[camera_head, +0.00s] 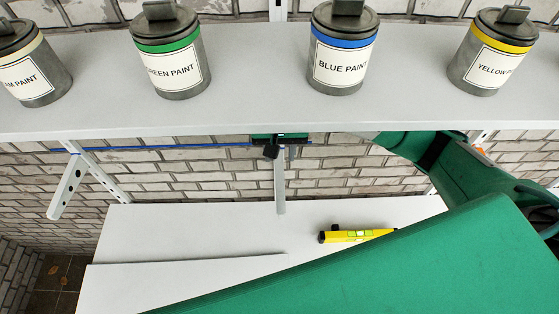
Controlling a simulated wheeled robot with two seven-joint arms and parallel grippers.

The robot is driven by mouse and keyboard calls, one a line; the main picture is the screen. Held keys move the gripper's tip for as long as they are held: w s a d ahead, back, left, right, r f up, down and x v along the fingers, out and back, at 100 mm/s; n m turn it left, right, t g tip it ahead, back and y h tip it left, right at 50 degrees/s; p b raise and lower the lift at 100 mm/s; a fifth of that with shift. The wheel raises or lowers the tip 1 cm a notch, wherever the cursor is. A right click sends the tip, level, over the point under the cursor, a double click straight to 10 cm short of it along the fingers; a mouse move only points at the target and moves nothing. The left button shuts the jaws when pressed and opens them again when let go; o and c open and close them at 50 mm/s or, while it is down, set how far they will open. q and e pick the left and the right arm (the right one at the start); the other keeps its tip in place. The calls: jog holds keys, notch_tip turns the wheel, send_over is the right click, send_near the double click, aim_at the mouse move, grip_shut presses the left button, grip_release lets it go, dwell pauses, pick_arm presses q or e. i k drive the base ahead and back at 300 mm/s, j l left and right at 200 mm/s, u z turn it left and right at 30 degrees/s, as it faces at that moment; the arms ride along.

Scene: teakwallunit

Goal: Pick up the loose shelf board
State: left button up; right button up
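Two overlapping pale levels show below the upper shelf. The front-left white panel (165,285) has a thin dark edge along its back and looks like the loose shelf board, but I cannot be sure. My large green arm part covers its front and right. My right gripper (271,151) is below the upper shelf's front edge, in front of the brick wall, above and apart from the panel. The shelf hides most of it, and only a dark fingertip part shows, so its opening cannot be told. My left gripper is not in view.
The upper shelf (240,113) carries several paint cans, including green (170,68), blue (338,70) and yellow (488,70). Bare brackets (66,188) and (280,185) stick out below it. A yellow spirit level (350,236) lies on the pale surface behind (210,225).

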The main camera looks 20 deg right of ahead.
aim_at(128, 288)
jog(key=k, duration=1.5)
